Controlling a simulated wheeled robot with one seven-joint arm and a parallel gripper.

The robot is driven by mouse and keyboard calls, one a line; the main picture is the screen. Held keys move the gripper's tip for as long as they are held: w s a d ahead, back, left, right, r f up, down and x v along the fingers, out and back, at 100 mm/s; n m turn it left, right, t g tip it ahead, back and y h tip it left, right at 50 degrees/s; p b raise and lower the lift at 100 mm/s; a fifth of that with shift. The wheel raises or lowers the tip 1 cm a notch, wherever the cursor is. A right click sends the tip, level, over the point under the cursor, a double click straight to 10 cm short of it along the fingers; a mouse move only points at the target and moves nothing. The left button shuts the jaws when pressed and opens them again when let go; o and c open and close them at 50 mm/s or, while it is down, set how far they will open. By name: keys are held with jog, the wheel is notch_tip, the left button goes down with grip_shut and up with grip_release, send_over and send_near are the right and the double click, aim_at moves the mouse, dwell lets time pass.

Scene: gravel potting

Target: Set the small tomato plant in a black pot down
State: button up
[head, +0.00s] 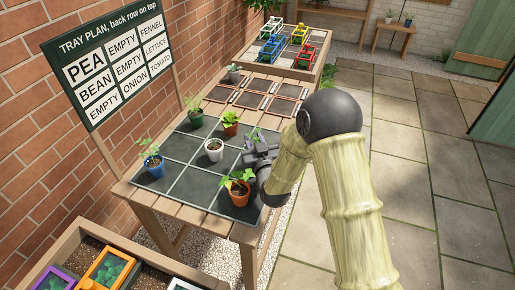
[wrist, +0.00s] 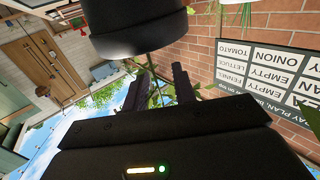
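The black pot (wrist: 138,28) is close to the camera in the wrist view. It appears upside down there because that view is turned over, and its rim shows near the fingertips. Green leaves (wrist: 153,92) show between and behind the two fingers. My gripper (wrist: 162,75) has its fingers a little apart in this view. In the head view my gripper (head: 255,152) is at the right-hand column of the tray grid, with tomato-like leaves (head: 256,134) just above it. My gripper hides the pot there. The grip, and whether the pot touches the tray, cannot be told.
The dark gridded tray (head: 182,146) holds a blue pot (head: 155,168), a white pot (head: 214,153), a green pot (head: 196,120), a red pot (head: 230,129) and an orange pot (head: 238,194) close to my gripper. The tray-plan sign (head: 112,62) stands at left.

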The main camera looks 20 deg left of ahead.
jog(key=b+v, duration=0.1)
jog(key=v, duration=1.1)
jog(key=shift+b, duration=0.4)
jog(key=shift+w, duration=0.15)
jog(key=d+f+m+g+h, duration=0.25)
jog(key=d+g+h, duration=0.35)
jog(key=d, duration=1)
jog(key=s+d+r+m+g+h, duration=0.3)
jog(key=s+d+g, duration=0.3)
jog(key=s+d, duration=0.5)
jog(key=shift+s+d+m+g, duration=0.35)
jog(key=shift+s+g, duration=0.05)
jog(key=shift+s, duration=0.15)
